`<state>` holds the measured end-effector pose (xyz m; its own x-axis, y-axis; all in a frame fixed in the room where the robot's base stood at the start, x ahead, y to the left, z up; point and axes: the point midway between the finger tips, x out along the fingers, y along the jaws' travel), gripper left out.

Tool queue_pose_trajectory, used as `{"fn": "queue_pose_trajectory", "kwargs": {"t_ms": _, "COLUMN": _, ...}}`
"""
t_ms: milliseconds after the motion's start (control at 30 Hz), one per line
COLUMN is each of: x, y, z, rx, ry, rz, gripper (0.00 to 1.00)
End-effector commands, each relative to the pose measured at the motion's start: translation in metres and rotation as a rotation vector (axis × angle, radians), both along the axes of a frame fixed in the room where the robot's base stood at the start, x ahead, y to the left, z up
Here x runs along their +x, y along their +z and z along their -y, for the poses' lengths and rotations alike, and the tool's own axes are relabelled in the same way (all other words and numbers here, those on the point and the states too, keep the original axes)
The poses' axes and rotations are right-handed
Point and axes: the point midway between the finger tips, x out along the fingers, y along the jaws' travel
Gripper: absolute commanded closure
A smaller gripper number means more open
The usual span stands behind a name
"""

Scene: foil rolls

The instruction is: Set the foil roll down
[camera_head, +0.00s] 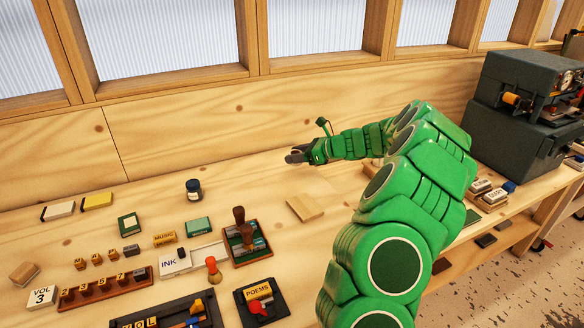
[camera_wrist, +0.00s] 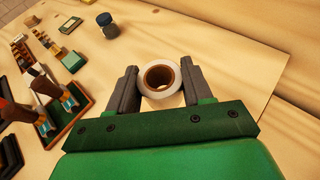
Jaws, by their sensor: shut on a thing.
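The foil roll (camera_wrist: 160,95) is a short ring with a pale silvery outside and a brown core. In the wrist view it sits between the two dark fingers of my gripper (camera_wrist: 160,73), which is shut on it. I look into its open core from above. In the head view my gripper (camera_head: 292,156) is above the back of the bench, left of my green arm. I cannot make out the roll there. I cannot tell how far it is above the wood.
A pale wooden block (camera_head: 305,208) lies on the bench (camera_head: 270,270) in front of my gripper. An ink jar (camera_head: 194,189), a stamp tray (camera_head: 247,246) and letter blocks stand left. A dark machine (camera_head: 520,105) stands right. Bare wood surrounds the block.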

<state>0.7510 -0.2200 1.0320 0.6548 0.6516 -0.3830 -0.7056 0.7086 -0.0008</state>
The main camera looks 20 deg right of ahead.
Motion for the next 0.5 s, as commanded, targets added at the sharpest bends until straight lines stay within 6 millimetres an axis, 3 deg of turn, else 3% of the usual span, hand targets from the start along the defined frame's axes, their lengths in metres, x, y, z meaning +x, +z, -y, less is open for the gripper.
{"fn": "queue_pose_trajectory", "kwargs": {"t_ms": 500, "x": 0.051, "y": -0.024, "z": 0.014, "rx": -0.002, "ry": 0.001, "rz": 0.001, "gripper": 0.80}}
